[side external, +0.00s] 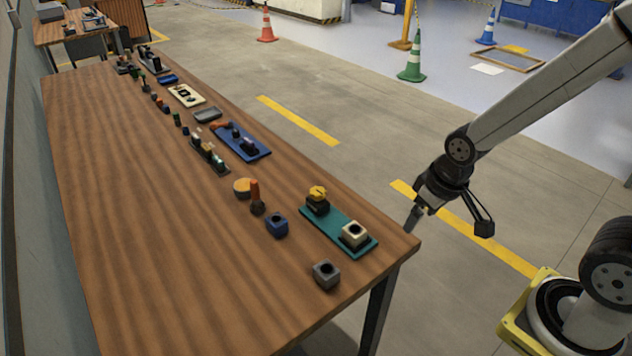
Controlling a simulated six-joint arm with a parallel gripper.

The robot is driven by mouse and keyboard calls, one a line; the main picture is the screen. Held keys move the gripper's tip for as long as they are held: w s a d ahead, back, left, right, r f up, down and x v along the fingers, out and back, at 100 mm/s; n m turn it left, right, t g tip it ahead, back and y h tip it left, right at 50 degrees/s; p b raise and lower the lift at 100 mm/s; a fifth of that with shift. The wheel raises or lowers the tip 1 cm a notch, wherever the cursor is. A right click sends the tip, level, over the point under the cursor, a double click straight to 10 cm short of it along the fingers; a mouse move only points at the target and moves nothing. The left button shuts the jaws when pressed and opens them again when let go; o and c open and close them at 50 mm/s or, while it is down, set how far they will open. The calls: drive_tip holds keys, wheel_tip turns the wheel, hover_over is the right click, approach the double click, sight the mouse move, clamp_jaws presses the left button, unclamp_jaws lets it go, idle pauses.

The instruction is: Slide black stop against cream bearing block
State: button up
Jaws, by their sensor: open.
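A cream bearing block (354,232) with a dark round hole sits on a black foot at the near end of a teal plate (335,230). A black piece with a yellow top (317,200) stands at the plate's far end, apart from the cream block with bare teal between them. I cannot tell for sure which black part is the stop. My gripper (413,220) is small in view, pointing down beside the table's right edge, to the right of the teal plate. It is open, touches no part, and its fingertips are hard to make out.
A grey block (326,275) and a blue block (277,225) stand near the teal plate on the wooden table (150,200). An orange-topped piece (256,195), a blue plate (255,150) and several small parts lie farther back. The table's left side is clear.

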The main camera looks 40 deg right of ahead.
drive_tip(key=w+f+g, duration=0.1)
drive_tip(key=w, duration=1.6)
drive_tip(key=g, duration=0.1)
hover_over(318, 200)
drive_tip(key=d, duration=0.1)
drive_tip(key=f, duration=0.9)
drive_tip(key=shift+w+d, duration=0.2)
drive_tip(key=shift+w, duration=0.2)
drive_tip(key=shift+w+f+g, duration=0.3)
drive_tip(key=shift+w+f, duration=0.2)
drive_tip(key=shift+f, duration=0.05)
drive_tip(key=shift+f, duration=3.85)
